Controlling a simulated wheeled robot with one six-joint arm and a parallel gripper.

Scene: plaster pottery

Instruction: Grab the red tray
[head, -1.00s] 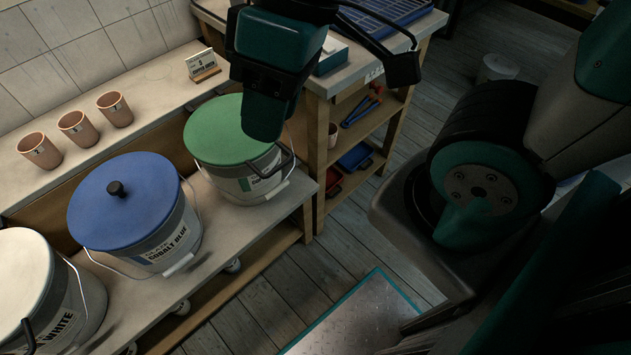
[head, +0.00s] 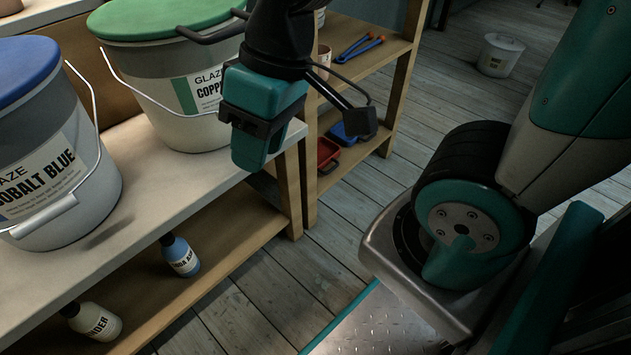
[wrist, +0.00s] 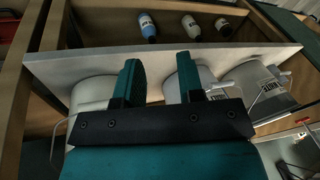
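The red tray (head: 327,153) is on the low shelf of the wooden rack at the centre of the head view. It is partly hidden by the rack's post, and a blue tray (head: 343,133) sits just behind it. My gripper (wrist: 158,75) shows two teal fingers spread apart with nothing between them in the wrist view. In the head view my gripper (head: 258,125) hangs in front of the bench corner, left of the red tray and apart from it. A reddish sliver shows at the wrist view's upper left edge; I cannot tell what it is.
A green-lidded bucket (head: 175,95) and a blue-lidded bucket (head: 60,150) stand on the bench (head: 150,215) at left. Blue-and-orange tools (head: 360,46) lie on the rack's upper shelf. Floor in front of the rack is clear.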

